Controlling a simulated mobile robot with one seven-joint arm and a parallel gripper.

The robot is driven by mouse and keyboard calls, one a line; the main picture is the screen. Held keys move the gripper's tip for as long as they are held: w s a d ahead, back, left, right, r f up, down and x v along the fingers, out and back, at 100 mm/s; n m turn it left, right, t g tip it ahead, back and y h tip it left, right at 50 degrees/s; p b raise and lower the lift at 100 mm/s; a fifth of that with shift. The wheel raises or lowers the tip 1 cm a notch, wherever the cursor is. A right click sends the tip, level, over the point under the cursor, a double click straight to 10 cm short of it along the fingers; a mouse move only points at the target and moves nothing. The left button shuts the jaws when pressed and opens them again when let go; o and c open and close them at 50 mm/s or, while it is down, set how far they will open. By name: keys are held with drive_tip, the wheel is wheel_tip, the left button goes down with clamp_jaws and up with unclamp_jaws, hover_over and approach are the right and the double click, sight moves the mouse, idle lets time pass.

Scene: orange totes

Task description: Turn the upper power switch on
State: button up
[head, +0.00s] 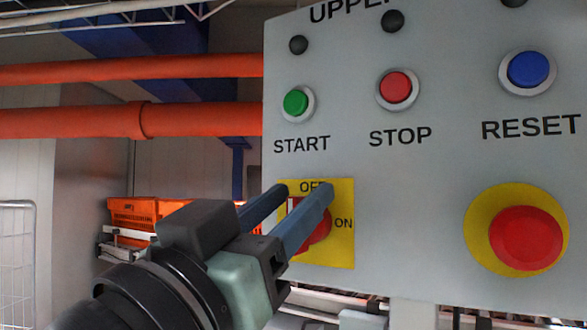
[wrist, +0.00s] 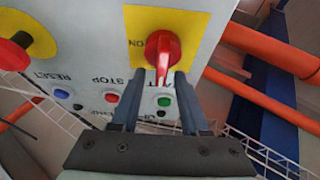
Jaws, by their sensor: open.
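The upper power switch is a red rotary knob (head: 318,236) on a yellow plate (head: 342,255) at the lower left of the grey panel. The plate reads OFF at the top and ON at the right. In the wrist view, turned over, the knob (wrist: 163,48) has its handle pointing down, away from the ON label at its left, which matches the OFF side. My gripper (head: 305,190) is open in front of the plate, hiding part of the knob and label. In the wrist view the fingers (wrist: 156,78) stand on either side of the handle's end; contact cannot be told.
Above the switch are a green START button (head: 296,103), a red STOP button (head: 396,87) and a blue RESET button (head: 529,69). A large red emergency button (head: 525,237) is to the right. Orange pipes (head: 190,121) and an orange tote (head: 133,212) are behind, left.

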drive_tip(key=shift+w+d+r, duration=0.1)
drive_tip(key=shift+w+d, duration=0.15)
drive_tip(key=shift+w, duration=0.1)
drive_tip(key=shift+c, duration=0.3)
clamp_jaws()
